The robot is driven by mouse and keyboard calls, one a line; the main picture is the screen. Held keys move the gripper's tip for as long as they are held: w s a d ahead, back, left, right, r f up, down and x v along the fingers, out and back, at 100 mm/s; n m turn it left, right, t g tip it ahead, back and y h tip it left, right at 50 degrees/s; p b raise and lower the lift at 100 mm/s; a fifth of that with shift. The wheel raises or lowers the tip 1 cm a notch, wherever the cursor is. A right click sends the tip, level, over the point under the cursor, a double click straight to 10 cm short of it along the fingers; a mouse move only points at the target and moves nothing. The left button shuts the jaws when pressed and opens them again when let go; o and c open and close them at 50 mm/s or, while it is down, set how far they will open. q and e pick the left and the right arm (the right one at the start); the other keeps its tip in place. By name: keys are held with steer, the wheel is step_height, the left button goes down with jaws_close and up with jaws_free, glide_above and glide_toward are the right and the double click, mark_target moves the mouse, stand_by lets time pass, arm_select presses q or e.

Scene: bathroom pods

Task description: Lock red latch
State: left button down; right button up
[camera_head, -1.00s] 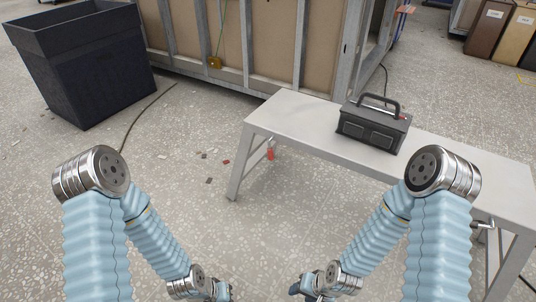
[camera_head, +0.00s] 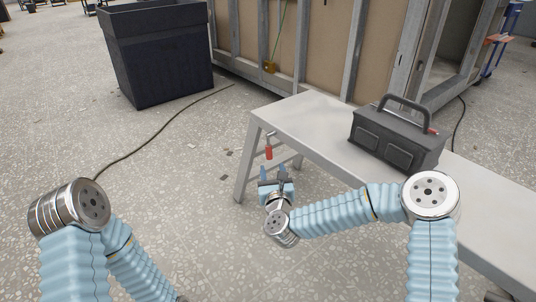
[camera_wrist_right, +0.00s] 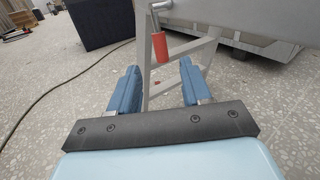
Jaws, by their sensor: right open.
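The red latch (camera_head: 269,153) hangs at the left end of the light grey bench (camera_head: 300,118), below its top, on a thin metal rod. It also shows in the right wrist view (camera_wrist_right: 160,47), upright and a little beyond the fingertips. My right gripper (camera_head: 275,174) is open and empty just below the latch in the head view. In the right wrist view its two blue fingers (camera_wrist_right: 158,75) stand apart on either side of the space under the latch, not touching it. My left arm is at the lower left of the head view; its gripper is out of view.
A black toolbox (camera_head: 397,137) with a handle stands on the bench. A large dark bin (camera_head: 157,58) stands at the back left. A cable (camera_head: 150,128) lies on the floor. A framed wall panel (camera_head: 310,45) stands behind. The floor left of the bench is mostly clear.

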mark_target(269, 152)
steer(key=w, duration=0.7)
steer(key=w+b, duration=0.1)
steer(key=w, duration=0.3)
steer(key=shift+w+a, duration=0.1)
steer(key=shift+a, duration=0.15)
jaws_close()
